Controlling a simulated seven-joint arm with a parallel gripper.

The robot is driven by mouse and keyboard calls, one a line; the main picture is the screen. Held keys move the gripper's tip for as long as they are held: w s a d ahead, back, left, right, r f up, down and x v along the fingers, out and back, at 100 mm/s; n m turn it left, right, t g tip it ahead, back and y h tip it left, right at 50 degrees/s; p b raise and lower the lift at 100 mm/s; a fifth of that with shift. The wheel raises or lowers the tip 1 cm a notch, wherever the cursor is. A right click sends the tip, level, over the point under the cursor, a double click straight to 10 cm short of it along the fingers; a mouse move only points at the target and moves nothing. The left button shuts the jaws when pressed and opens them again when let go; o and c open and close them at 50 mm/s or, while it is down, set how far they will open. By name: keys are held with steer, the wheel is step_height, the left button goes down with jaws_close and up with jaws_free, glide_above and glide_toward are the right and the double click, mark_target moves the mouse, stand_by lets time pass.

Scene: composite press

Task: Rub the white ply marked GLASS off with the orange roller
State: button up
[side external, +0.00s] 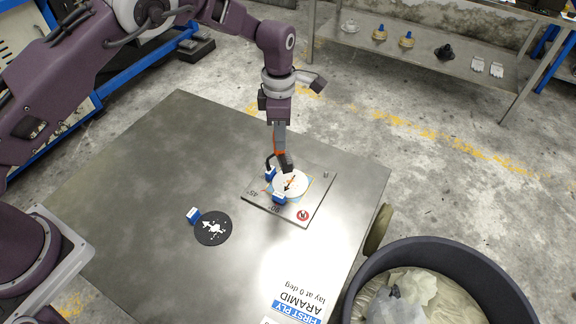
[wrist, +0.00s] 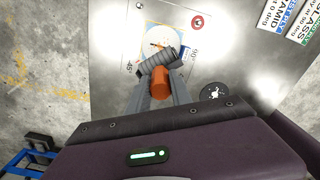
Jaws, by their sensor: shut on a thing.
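The white round ply (side external: 291,183) lies on the square metal plate (side external: 318,186), over a light blue patch with orange marks. It also shows in the wrist view (wrist: 160,38), partly hidden by the roller. My gripper (side external: 279,140) is shut on the orange handle (wrist: 160,85) of the roller. The roller's dark ribbed head (side external: 286,162) is over the ply, near its far edge in the side view. I cannot tell whether it touches. Blue tabs (side external: 280,197) stand at the ply's edge. The GLASS lettering on the ply is too small to read.
A black round ply (side external: 213,229) with white marks and a blue tab lies left of the plate. A red button-like part (side external: 303,215) sits at a plate corner. Sign cards (side external: 296,305) lie at the table's front edge. A dark bin (side external: 440,258) stands at right. The table's left is clear.

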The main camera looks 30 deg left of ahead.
mark_target(281, 154)
steer(key=shift+f, duration=2.9)
jaws_close()
steer(key=shift+f, duration=0.55)
steer(key=shift+d, duration=0.15)
steer(key=shift+a, duration=0.2)
steer(key=shift+r, duration=3.55)
